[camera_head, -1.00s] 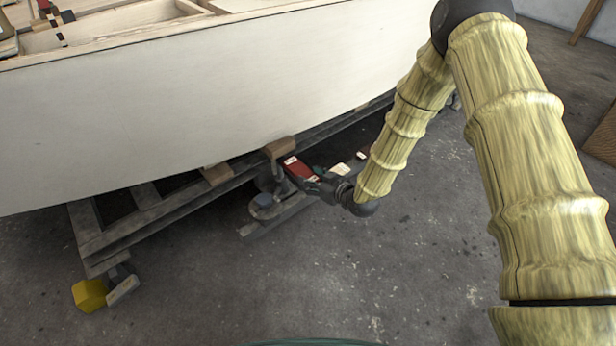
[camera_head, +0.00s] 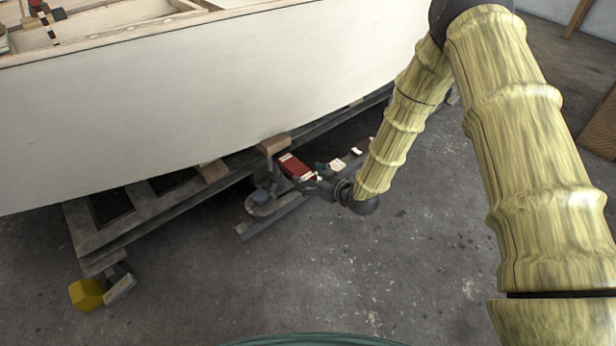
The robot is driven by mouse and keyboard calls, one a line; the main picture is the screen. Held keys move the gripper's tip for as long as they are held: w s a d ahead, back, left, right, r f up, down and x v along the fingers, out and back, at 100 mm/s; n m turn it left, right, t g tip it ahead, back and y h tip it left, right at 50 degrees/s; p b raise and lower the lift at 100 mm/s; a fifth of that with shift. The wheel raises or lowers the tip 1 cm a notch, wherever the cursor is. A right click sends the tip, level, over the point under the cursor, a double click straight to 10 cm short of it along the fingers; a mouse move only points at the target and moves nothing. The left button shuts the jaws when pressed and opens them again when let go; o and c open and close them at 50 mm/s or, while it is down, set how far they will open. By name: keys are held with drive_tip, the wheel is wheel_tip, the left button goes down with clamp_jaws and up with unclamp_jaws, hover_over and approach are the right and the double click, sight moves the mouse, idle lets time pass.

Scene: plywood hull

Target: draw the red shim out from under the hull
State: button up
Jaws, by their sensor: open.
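The red shim (camera_head: 297,167) has pale marks at both ends. It shows in the head view below the white hull (camera_head: 200,105), just right of a brown wooden block (camera_head: 273,145) under the hull's edge. My gripper (camera_head: 317,184) is low at the end of my arm, at the near end of the shim. Its jaws are open. The fingers are dark and small against the shadow, and I cannot tell whether they touch the shim. The shim's far end lies close to the block; any part under the hull is hidden.
A dark metal cradle (camera_head: 150,222) runs diagonally under the hull. A stand with a bluish round top (camera_head: 261,196) is left of my gripper. Pale and red small pieces (camera_head: 337,163) lie right of the shim. A yellow block (camera_head: 87,294) is at lower left. The front floor is clear.

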drive_tip(key=v, duration=1)
drive_tip(key=shift+s+d, duration=0.2)
drive_tip(key=shift+s, duration=0.1)
drive_tip(key=shift+r, duration=0.15)
drive_tip(key=s+d+f+m+g+h+p, duration=0.1)
drive_tip(key=s+d+f+m+g+h, duration=0.4)
drive_tip(key=s, duration=0.8)
drive_tip(key=s+d+f+g+p, duration=0.1)
drive_tip(key=s+d+f+g, duration=0.15)
drive_tip(key=s+f, duration=0.7)
drive_tip(key=s+d+f+m+g+h+p, duration=0.1)
drive_tip(key=s+d+f+m+g+h, duration=0.25)
drive_tip(key=s, duration=1.15)
wheel_tip(320, 180, up, 38)
drive_tip(key=s+d+p, duration=0.1)
drive_tip(key=p, duration=3.6)
drive_tip(key=shift+p, duration=0.35)
